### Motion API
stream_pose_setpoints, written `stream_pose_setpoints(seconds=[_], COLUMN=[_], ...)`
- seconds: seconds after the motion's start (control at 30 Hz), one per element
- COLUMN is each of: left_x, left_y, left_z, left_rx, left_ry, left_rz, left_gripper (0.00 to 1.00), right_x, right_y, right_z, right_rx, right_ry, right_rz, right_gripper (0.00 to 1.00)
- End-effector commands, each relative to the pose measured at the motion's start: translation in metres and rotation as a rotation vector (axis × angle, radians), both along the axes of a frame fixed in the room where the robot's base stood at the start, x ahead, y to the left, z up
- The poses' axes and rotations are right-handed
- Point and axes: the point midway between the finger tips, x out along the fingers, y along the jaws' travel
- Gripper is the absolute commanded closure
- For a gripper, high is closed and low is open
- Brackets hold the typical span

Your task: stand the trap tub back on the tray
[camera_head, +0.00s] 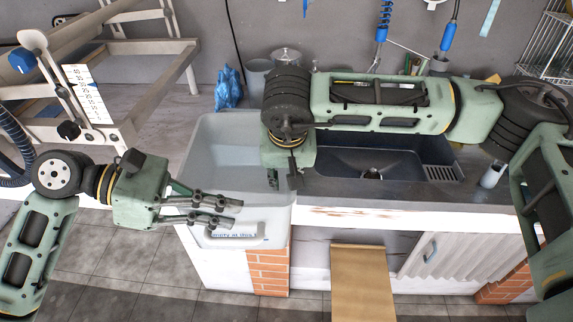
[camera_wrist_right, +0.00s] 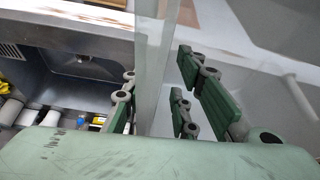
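The trap tub (camera_head: 215,150) is a large pale grey, open-topped tub at the left end of the sink counter, with lettering and a bar-like handle low on its front. My right gripper (camera_head: 283,180) points down at the tub's right wall. In the right wrist view the fingers (camera_wrist_right: 158,108) stand either side of an upright pale wall (camera_wrist_right: 153,60), with some gap showing. My left gripper (camera_head: 234,211) is in front of the tub, its two fingers apart and nothing seen between them. I cannot make out the tray.
A dark sink (camera_head: 375,165) is right of the tub, partly behind my right arm. A blue glove-like item (camera_head: 228,88) and containers (camera_head: 287,55) stand behind. A tan board (camera_head: 362,285) is below the counter. A pale frame (camera_head: 150,60) stands at left.

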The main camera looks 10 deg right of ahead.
Motion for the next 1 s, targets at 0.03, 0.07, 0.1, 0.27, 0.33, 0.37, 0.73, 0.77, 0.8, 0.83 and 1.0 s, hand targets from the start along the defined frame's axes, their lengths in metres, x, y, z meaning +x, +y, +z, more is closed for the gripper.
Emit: stream_pose_setpoints(seconds=[0.03, 0.07, 0.1, 0.27, 0.33, 0.37, 0.73, 0.77, 0.8, 0.83, 1.0], left_x=[0.0001, 0.0001, 0.0001, 0.0001, 0.0001, 0.0001, 0.0003, 0.0003, 0.0003, 0.0004, 0.0002], left_y=[-0.0002, -0.0002, -0.0001, -0.0001, -0.0001, -0.0001, -0.0004, -0.0004, -0.0005, -0.0006, -0.0004], left_z=[0.0011, 0.0011, 0.001, 0.001, 0.001, 0.001, 0.001, 0.001, 0.001, 0.0011, 0.0007], left_rx=[-0.002, -0.002, -0.002, -0.002, -0.002, -0.002, -0.002, -0.002, -0.002, -0.002, -0.001], left_ry=[-0.003, -0.003, -0.003, -0.003, -0.003, -0.003, -0.003, -0.003, -0.004, -0.004, -0.002], left_rz=[0.0, 0.0, 0.0, 0.0, 0.0, 0.0, 0.001, 0.001, 0.0, 0.0, 0.0], left_gripper=[1.0, 1.0, 1.0, 1.0, 1.0, 1.0, 1.0, 1.0, 1.0, 0.97, 0.82], right_x=[0.0, 0.0, 0.0, -0.0001, -0.0002, -0.0002, -0.0012, -0.0012, -0.0013, -0.001, -0.0006], right_y=[0.0001, 0.0001, 0.0, 0.0, 0.0, 0.0, 0.0014, 0.0015, 0.0017, 0.0022, 0.0016], right_z=[0.0001, 0.0001, 0.0001, 0.0003, 0.0004, 0.0004, 0.0004, 0.0004, 0.0004, 0.0013, 0.0013], right_rx=[0.0, 0.0, 0.0, 0.0, 0.0, 0.0, 0.002, 0.002, 0.001, 0.003, 0.003], right_ry=[0.0, 0.0, 0.0, 0.0, 0.0, 0.0, 0.002, 0.002, 0.002, 0.0, 0.0], right_rz=[0.0, 0.0, 0.0, 0.0, 0.0, 0.0, 0.004, 0.004, 0.005, 0.005, 0.003], right_gripper=[0.74, 0.74, 0.74, 0.86, 0.92, 0.95, 1.0, 1.0, 1.0, 1.0, 1.0])
